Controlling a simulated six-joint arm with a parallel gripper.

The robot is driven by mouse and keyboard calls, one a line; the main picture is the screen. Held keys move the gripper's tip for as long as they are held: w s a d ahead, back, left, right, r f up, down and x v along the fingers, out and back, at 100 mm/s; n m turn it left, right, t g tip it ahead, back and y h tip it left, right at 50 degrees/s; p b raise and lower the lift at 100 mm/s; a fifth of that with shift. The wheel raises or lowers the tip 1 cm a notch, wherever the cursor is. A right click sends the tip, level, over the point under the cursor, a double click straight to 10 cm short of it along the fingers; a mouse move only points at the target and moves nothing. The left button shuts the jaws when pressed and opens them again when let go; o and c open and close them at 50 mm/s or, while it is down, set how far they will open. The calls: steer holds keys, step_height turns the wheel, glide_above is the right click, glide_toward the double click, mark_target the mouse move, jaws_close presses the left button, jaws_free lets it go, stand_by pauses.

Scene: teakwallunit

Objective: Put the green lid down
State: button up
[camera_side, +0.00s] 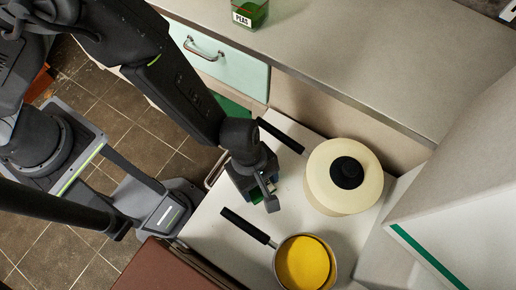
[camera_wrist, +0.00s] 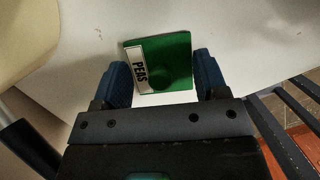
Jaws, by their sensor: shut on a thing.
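My gripper (camera_wrist: 162,70) is shut on the green lid (camera_wrist: 178,52), a flat square with a round green knob between the two blue fingers. A white strip reading PEAS runs along its left side in the wrist view. In the side view my gripper (camera_side: 262,196) points down over the pale stove top, between two dark pan handles. Only a little green shows there beneath my gripper, and the rest of the lid is hidden. I cannot tell whether the lid touches the surface below.
A cream pot (camera_side: 329,194) with a black knob stands right of my gripper. A pan with yellow contents (camera_side: 302,265) stands in front, its dark handle (camera_side: 245,226) close by. A green PEAS jar (camera_side: 249,13) stands on the grey counter (camera_side: 350,60), which has much bare room.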

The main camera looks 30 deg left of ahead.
steer(key=shift+r, duration=5.1)
step_height(320, 180, up, 25)
steer(key=w, duration=0.1)
steer(key=w+a+n+t, duration=0.1)
steer(key=w+a+n, duration=0.35)
steer(key=w, duration=0.65)
steer(key=w+a+n+t, duration=0.1)
steer(key=w+a+n, duration=0.3)
steer(key=w, duration=0.7)
steer(key=w+a+n+t, duration=0.2)
steer(key=w+a+n, duration=0.3)
steer(key=w+a, duration=0.95)
glide_above(300, 1)
steer(key=shift+y, duration=0.4)
steer(key=f, duration=1.2)
steer(key=shift+s+a, duration=0.35)
steer(key=shift+f, duration=1.95)
steer(key=shift+f, duration=0.1)
